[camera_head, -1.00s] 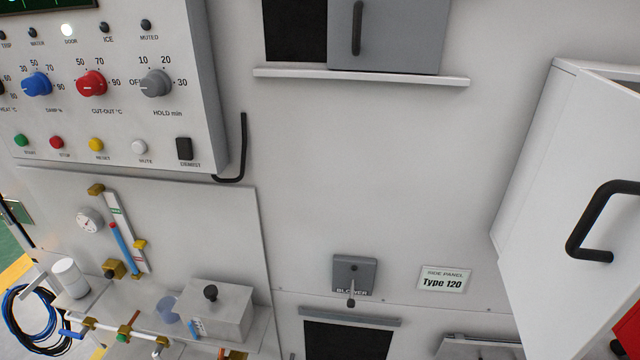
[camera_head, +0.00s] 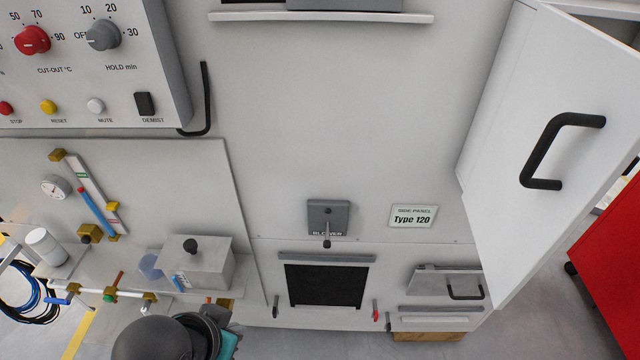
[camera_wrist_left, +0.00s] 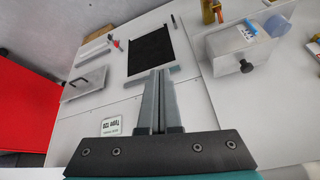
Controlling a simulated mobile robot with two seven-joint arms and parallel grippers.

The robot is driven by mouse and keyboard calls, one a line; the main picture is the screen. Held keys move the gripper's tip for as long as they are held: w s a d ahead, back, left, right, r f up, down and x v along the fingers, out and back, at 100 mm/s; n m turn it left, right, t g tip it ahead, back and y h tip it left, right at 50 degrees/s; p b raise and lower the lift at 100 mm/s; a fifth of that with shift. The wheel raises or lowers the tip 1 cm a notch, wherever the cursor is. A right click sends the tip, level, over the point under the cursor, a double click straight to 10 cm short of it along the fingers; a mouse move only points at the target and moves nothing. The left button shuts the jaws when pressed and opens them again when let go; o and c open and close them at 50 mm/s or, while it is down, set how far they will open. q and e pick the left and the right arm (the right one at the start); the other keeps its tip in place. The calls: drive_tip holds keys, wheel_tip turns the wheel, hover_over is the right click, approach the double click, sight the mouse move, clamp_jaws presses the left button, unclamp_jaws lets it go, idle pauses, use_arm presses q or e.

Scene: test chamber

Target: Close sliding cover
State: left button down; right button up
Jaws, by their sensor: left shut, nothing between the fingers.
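The sliding cover (camera_head: 345,4) is a grey panel at the top edge of the head view. Only its lower edge shows, above a pale rail (camera_head: 320,17); its handle is out of frame. A thin dark strip of the opening (camera_head: 252,1) shows to its left. My left arm enters at the bottom left of the head view, well below the cover. In the left wrist view my left gripper (camera_wrist_left: 160,75) has its grey fingers together and empty, pointing toward the lower wall. The cover is not seen there. My right gripper is in neither view.
A white door with a black handle (camera_head: 560,150) juts out at the right. The control panel (camera_head: 90,65) projects at upper left. A metal box (camera_head: 195,265) and pipework stand at lower left, near my arm.

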use_arm(q)
drive_tip(key=w+d+r+m+t+h, duration=0.25)
drive_tip(key=w+r+m, duration=0.25)
drive_tip(key=w+r, duration=0.45)
drive_tip(key=w+d+r+m+t+h, duration=0.1)
drive_tip(key=w+d+r+m+t, duration=0.4)
drive_tip(key=r, duration=0.7)
drive_tip(key=w+d+r+m+t+h, duration=0.15)
drive_tip(key=r+m, duration=0.35)
drive_tip(key=r, duration=0.6)
drive_tip(key=s+d+r+m+t+h, duration=0.1)
drive_tip(key=d+r+m+h, duration=0.15)
drive_tip(key=r+m, duration=0.6)
drive_tip(key=w+d+r+n+p, duration=0.3)
drive_tip(key=w+d+p, duration=0.2)
drive_tip(key=w, duration=0.4)
drive_tip(key=a, duration=0.2)
drive_tip(key=a+h, duration=0.1)
drive_tip(key=a, duration=0.1)
drive_tip(key=shift+w+f+p, duration=0.1)
drive_tip(key=shift+w+p, duration=0.25)
drive_tip(key=shift+w, duration=0.05)
drive_tip(key=shift+a, duration=0.1)
